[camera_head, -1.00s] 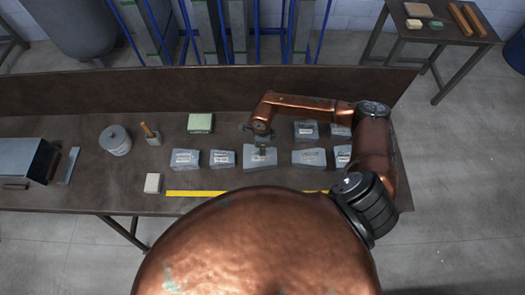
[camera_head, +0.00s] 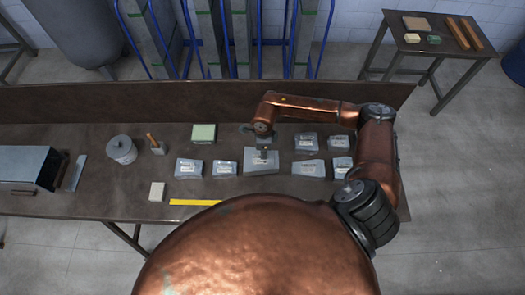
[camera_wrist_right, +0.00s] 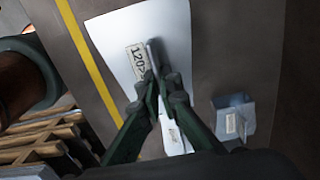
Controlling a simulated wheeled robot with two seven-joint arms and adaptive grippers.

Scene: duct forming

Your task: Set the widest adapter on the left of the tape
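My right gripper (camera_wrist_right: 160,85) is shut on a pale grey tapered adapter (camera_wrist_right: 120,30), whose label begins with 120. In the head view the same adapter (camera_head: 256,168) appears held slightly above the table, and it looks the largest of the row. Several smaller adapters stand at its left (camera_head: 188,169) and right (camera_head: 308,169). The yellow tape (camera_head: 194,202) lies along the table's front edge, its right part hidden behind my body. The tape also crosses the wrist view (camera_wrist_right: 88,50). My left gripper is out of view.
A white block (camera_head: 157,191) lies just left of the tape's visible end. A grey canister (camera_head: 121,150), a wooden-handled tool (camera_head: 156,146) and a green-topped box (camera_head: 203,133) stand behind. A metal box (camera_head: 25,165) is at far left. Bare table surrounds the white block.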

